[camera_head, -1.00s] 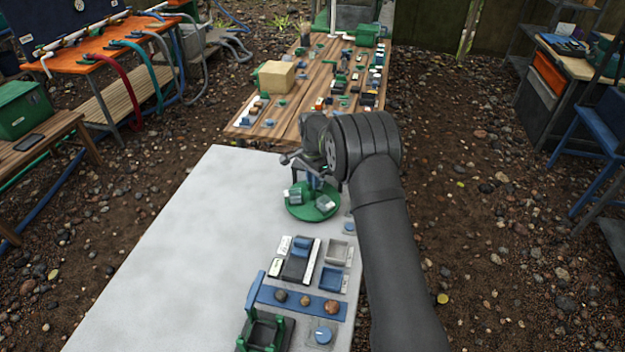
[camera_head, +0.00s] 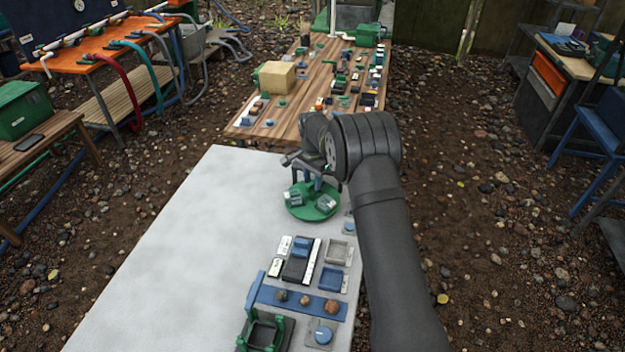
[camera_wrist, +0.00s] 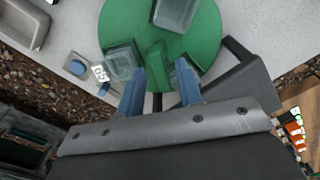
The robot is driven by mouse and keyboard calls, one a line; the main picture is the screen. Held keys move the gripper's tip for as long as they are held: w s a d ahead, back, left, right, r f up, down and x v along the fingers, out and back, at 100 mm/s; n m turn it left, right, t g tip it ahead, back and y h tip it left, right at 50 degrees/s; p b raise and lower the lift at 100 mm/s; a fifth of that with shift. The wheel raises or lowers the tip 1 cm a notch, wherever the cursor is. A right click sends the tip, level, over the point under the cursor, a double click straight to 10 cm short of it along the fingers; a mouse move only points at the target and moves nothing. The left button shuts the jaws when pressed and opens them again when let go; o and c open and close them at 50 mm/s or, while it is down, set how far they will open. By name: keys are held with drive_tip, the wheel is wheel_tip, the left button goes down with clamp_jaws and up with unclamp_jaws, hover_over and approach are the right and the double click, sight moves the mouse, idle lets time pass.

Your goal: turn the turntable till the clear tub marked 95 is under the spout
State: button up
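The green turntable (camera_head: 302,209) sits on the pale table beneath my gripper; it fills the top of the wrist view (camera_wrist: 203,28). Clear tubs stand on it: one at the top (camera_wrist: 176,10), one at the left (camera_wrist: 122,62), and one partly hidden behind the right finger. A white label (camera_wrist: 100,73) shows beside the left tub; I cannot read it surely. A green upright piece (camera_wrist: 157,58) stands on the turntable between my fingers. My gripper (camera_wrist: 161,88) has its blue fingertips apart, with a gap around that piece. I cannot make out the spout.
A dark grey angular body (camera_wrist: 240,78) is close on the right of the turntable in the wrist view. A blue knob (camera_head: 349,227) is at its near right. Trays and a blue strip (camera_head: 298,301) lie nearer; the table's left side is clear.

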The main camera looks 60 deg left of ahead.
drive_tip(key=shift+r, duration=0.1)
drive_tip(key=shift+r, duration=3.45)
drive_tip(key=shift+f, duration=0.1)
wheel_tip(320, 180, down, 6)
drive_tip(key=shift+f, duration=0.5)
drive_tip(key=shift+m, duration=0.4)
drive_tip(key=shift+r, duration=0.4)
